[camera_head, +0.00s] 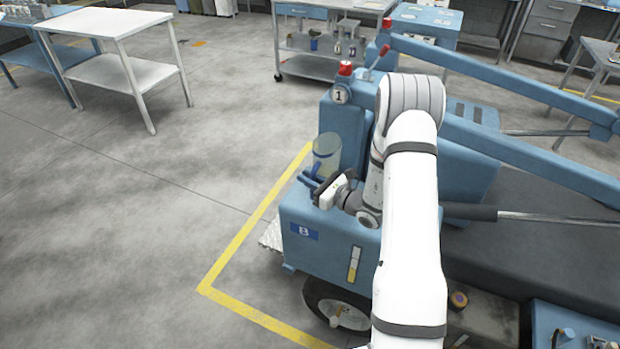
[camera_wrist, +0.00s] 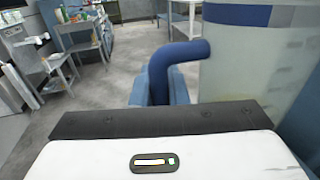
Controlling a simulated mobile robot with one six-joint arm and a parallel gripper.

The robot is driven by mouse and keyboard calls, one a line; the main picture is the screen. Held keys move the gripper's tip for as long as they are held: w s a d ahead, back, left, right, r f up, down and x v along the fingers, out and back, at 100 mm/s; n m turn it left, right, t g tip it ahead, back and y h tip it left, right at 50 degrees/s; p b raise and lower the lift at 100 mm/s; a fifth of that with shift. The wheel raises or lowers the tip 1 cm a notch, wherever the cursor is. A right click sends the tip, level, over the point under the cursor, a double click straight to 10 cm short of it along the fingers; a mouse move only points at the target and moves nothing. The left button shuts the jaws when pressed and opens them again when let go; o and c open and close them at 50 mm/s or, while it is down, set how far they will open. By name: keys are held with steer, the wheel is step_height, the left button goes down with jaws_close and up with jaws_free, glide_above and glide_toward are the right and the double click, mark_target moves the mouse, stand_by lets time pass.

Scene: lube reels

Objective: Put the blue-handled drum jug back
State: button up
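The drum jug (camera_head: 326,150) is a clear, upright cylinder with a blue band near its top. It is at the front left corner of the blue machine; I cannot tell whether its base touches the machine. In the wrist view the jug (camera_wrist: 250,75) fills the right side, with its curved blue handle (camera_wrist: 162,72) toward the middle. My gripper (camera_head: 311,182) is at the handle's side of the jug. In the wrist view its blue fingers (camera_wrist: 160,90) lie on both sides of the handle and appear shut on it. The jug's lower part is partly hidden.
The blue machine (camera_head: 325,232) carries a "B" label and long blue beams (camera_head: 500,75) to the right. A yellow floor line (camera_head: 240,237) runs beside it. A grey cart (camera_head: 325,65) with bottles stands behind. A white table (camera_head: 115,60) is at left; open floor lies between.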

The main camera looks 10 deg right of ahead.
steer(key=o, duration=0.4)
steer(key=shift+o, duration=0.2)
